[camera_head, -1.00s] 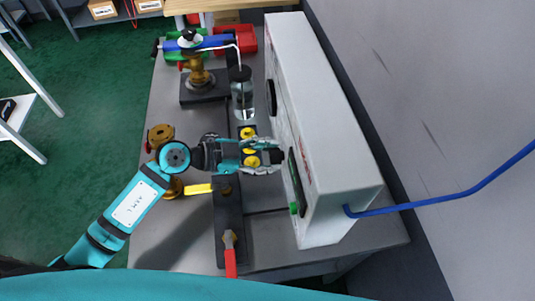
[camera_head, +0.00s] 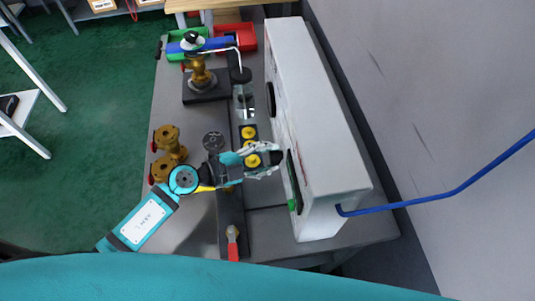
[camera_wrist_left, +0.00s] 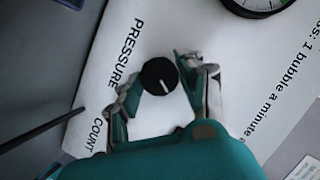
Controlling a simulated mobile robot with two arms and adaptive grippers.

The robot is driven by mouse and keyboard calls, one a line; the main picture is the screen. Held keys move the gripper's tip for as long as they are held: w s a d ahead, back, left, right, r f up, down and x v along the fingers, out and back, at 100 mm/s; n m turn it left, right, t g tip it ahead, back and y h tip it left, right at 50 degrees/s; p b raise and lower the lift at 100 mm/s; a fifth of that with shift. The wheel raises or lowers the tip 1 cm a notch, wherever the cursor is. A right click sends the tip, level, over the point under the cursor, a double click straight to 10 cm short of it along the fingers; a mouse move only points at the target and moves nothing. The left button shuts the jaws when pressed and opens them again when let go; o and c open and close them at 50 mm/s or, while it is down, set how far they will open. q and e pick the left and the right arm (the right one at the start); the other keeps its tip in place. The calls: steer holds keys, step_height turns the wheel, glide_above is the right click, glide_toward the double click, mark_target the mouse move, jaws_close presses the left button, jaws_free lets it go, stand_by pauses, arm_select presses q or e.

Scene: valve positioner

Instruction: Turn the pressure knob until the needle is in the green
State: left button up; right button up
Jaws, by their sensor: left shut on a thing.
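The pressure knob (camera_wrist_left: 159,76) is a round black knob with a white pointer line, on a white panel beside the word PRESSURE in the left wrist view. My left gripper (camera_head: 272,157) reaches the face of the tall white box (camera_head: 318,115) in the head view. In the left wrist view its two fingers (camera_wrist_left: 156,74) stand on either side of the knob, shut on it. A gauge (camera_wrist_left: 258,5) shows only in part at the top edge there, and its needle cannot be read against any green zone.
Brass valves (camera_head: 168,138) stand left of my wrist on the grey bench (camera_head: 180,235). A red-handled valve (camera_head: 232,243) lies in front. A blue hose (camera_head: 440,195) runs from the box to the right. Red (camera_head: 240,38) and green bins are at the back.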

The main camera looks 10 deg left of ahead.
stand_by(0.3)
arm_select(q)
steer(key=o, duration=1.1)
steer(key=shift+o, duration=0.2)
steer(key=v, duration=1.2)
steer(key=shift+s+f, duration=0.1)
